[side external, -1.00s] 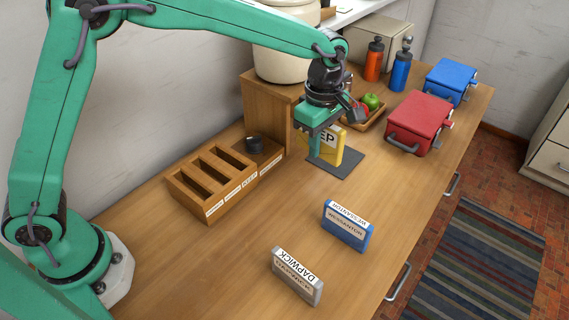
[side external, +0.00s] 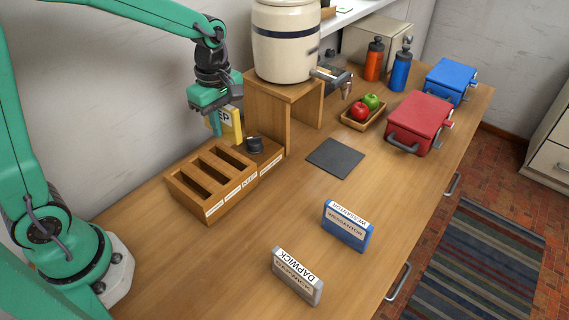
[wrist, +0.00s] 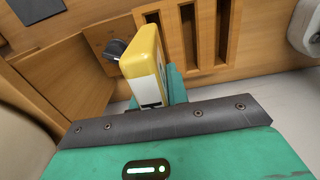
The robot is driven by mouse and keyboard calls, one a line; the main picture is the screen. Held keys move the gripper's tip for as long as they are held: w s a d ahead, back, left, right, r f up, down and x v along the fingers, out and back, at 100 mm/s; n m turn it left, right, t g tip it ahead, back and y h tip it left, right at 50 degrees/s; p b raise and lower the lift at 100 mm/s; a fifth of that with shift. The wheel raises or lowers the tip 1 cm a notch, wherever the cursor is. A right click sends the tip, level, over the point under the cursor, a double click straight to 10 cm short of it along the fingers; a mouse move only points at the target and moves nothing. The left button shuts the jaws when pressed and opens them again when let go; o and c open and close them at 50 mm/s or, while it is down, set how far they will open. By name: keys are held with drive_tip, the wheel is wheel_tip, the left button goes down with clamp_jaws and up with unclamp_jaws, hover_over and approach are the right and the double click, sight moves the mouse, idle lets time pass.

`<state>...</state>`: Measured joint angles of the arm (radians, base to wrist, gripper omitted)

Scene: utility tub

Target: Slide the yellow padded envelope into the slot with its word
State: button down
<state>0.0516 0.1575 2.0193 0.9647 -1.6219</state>
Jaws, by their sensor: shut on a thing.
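The yellow padded envelope (side external: 237,123) is held upright by my gripper (side external: 222,122), which is shut on it. The end of its printed word, "EP", shows; the rest is hidden by the gripper. The wooden slot rack (side external: 192,205) stands below and to the left, with several narrow slots and small white labels along its front, too small to read surely. The envelope is in the air behind the rack's right end, near a dark round knob (side external: 254,145). In the wrist view the envelope (wrist: 140,65) is apart from the slots, beside the knob (wrist: 115,48).
A blue box labelled WESSANTON (side external: 346,228) and a grey one labelled DAPWICK (side external: 297,277) stand on the table's front part. A wooden stand (side external: 268,112) with a cream crock (side external: 285,45) rises just right of the envelope. The dark mat (side external: 335,158) is empty.

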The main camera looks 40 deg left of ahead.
drive_tip(key=shift+f, duration=0.15)
drive_tip(key=shift+f, duration=2.9)
drive_tip(key=shift+f, duration=0.7)
drive_tip(key=shift+r, duration=0.2)
drive_tip(key=shift+r, duration=0.35)
drive_tip(key=shift+f, duration=0.35)
idle(1.0)
drive_tip(key=shift+r, duration=0.35)
drive_tip(key=shift+r, duration=0.3)
idle(1.7)
